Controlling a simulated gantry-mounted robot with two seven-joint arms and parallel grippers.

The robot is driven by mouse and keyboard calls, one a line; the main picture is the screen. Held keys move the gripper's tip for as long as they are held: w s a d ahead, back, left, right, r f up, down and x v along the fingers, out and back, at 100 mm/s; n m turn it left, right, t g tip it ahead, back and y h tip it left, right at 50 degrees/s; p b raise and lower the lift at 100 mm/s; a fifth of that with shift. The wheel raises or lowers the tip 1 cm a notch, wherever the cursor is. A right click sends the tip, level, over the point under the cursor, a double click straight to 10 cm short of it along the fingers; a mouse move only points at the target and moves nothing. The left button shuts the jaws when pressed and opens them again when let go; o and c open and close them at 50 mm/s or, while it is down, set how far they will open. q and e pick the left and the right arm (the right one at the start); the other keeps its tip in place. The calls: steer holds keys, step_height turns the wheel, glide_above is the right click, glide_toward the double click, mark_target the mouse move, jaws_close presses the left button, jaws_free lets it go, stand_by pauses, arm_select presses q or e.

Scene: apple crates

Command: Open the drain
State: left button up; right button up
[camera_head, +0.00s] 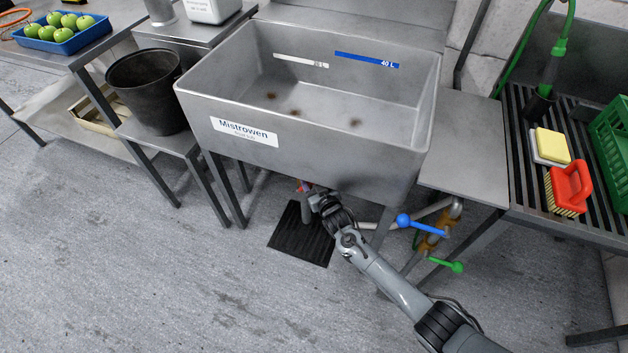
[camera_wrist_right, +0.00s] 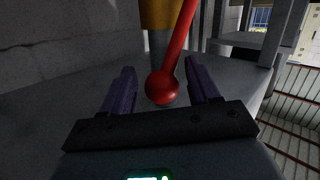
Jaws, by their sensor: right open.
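A steel basin (camera_head: 227,112) labelled Mistrowen stands in the middle of the head view and looks empty. My right gripper (camera_head: 313,196) reaches under its front edge, and its fingers are hard to make out there. In the right wrist view my right gripper (camera_wrist_right: 157,82) is open. A red lever (camera_wrist_right: 178,45) with a round red knob (camera_wrist_right: 162,88) lies between its two fingers, with no clear contact. The lever runs up beside a brass-coloured fitting (camera_wrist_right: 157,14) on a pipe. A small red-orange bit (camera_head: 302,186) shows under the basin in the head view. My left gripper is out of view.
A blue-knobbed lever (camera_head: 404,220) and a green-knobbed lever (camera_head: 456,267) sit on pipes right of my right arm. A dark grate (camera_head: 300,243) lies on the floor below the basin. A black bucket (camera_head: 147,92) stands at the left. The floor in front is clear.

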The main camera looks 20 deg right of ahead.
steer(key=shift+s+r+p, duration=0.2)
steer(key=shift+s+p, duration=0.15)
steer(key=shift+p, duration=0.05)
steer(key=s+r+p, duration=0.1)
steer(key=s+p, duration=0.4)
steer(key=s, duration=0.5)
steer(key=shift+d+r+p, duration=0.15)
steer(key=shift+r+p, duration=0.05)
steer(key=shift+p, duration=0.1)
steer(key=shift+c, duration=0.2)
